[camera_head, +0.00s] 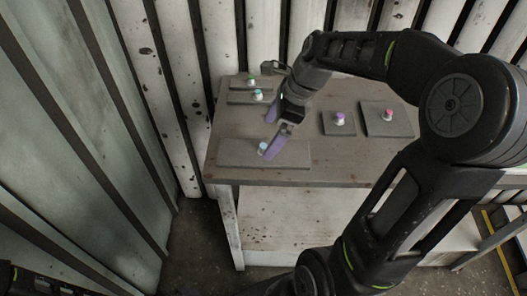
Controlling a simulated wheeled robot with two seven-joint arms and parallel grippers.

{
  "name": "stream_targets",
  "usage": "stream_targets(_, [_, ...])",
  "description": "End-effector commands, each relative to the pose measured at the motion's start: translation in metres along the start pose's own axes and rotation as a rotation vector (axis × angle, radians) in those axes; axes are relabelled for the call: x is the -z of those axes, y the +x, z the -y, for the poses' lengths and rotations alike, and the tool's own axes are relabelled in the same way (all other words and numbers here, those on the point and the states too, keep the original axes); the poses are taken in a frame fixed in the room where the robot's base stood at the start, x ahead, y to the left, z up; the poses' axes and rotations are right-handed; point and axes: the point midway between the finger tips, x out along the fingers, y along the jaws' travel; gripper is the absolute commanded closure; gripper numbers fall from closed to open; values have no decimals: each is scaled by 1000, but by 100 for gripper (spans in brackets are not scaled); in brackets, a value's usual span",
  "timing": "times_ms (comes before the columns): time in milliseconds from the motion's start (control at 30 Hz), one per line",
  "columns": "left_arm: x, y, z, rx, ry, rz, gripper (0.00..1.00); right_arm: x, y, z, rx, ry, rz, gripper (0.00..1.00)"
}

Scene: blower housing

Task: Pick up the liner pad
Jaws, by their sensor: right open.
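Several flat grey pads with coloured knobs lie on the table; no label shows which is the liner pad. The widest pad (236,154), at the front left, has a light-blue knob (263,147). My right gripper (269,137) is open, with purple fingers. Its nearer finger is right beside the light-blue knob in the picture. Whether it touches the knob I cannot tell, and nothing shows held. My left gripper is out of view.
Two small pads with a green knob (251,80) and a teal knob (258,95) lie at the back left. The grey table (222,128) stands near ribbed metal walls (172,110).

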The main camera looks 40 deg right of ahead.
Motion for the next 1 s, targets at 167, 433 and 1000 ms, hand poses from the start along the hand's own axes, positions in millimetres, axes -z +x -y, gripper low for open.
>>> stream_targets(167, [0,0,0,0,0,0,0,0,7,0,0,0,0,0])
stream_targets(433, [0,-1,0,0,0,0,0,1,11,0,-1,0,0,0])
stream_targets(1000, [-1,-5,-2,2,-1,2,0,4,59,1,1,0,0,0])
